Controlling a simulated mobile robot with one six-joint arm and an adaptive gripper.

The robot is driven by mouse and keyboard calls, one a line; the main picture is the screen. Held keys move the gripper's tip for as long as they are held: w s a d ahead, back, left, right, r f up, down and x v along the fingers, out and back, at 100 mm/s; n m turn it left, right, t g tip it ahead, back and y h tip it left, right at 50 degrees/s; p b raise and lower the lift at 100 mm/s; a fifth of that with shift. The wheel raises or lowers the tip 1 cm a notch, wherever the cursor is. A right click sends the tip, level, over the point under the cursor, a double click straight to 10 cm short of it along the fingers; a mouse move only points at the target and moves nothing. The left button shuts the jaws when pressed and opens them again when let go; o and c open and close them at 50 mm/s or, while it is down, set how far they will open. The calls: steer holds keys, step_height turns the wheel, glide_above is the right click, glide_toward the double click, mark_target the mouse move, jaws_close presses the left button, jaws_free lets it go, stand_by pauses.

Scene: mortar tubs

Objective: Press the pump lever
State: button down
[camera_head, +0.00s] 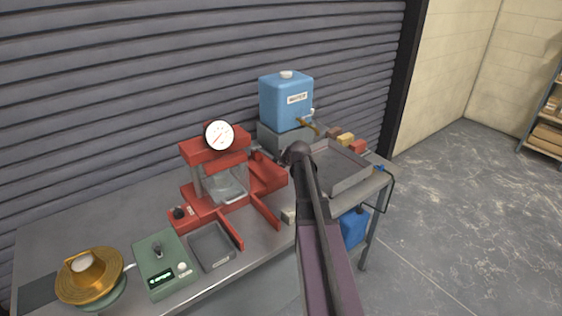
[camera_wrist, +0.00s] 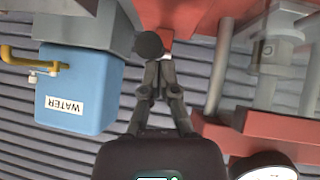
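The red press (camera_head: 203,153) with a round white gauge (camera_head: 219,135) stands on the bench, left of my arm in the head view. A black ball (camera_wrist: 149,44), which looks like the knob of the pump lever, shows right at my fingertips in the wrist view. The lever's shaft cannot be made out. My gripper (camera_wrist: 160,68) has its two fingers drawn together, with nothing seen between them. Its tips are close to the ball; I cannot tell whether they touch. In the head view my arm hides much of this spot.
A blue water container (camera_head: 285,103) stands on a grey block behind my arm. A grey tray (camera_head: 345,182) is at the right. A green device (camera_head: 163,268), a small dark tray (camera_head: 211,246) and a gold round item (camera_head: 90,280) occupy the front left.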

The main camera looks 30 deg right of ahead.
steer(key=p+v, duration=0.5)
steer(key=v, duration=0.4)
steer(key=shift+s+f, duration=0.2)
steer(key=shift+f, duration=0.05)
steer(key=shift+d, duration=0.1)
stand_by(0.9)
steer(key=s+a+f+g+y, duration=0.1)
steer(key=s+a+f+g, duration=0.15)
steer(key=a, duration=0.75)
steer(key=s+a+f+g+y, duration=0.1)
steer(key=s+a+f+g, duration=0.2)
steer(key=a, duration=0.8)
steer(key=s+a+m+g+h, duration=0.1)
steer(key=s+a+g, duration=0.3)
steer(key=s+a, duration=0.7)
steer(key=shift+s+a+f+m, duration=0.25)
steer(key=shift+s+m, duration=0.25)
steer(key=shift+s, duration=0.35)
steer(key=shift+s+d+f, duration=0.1)
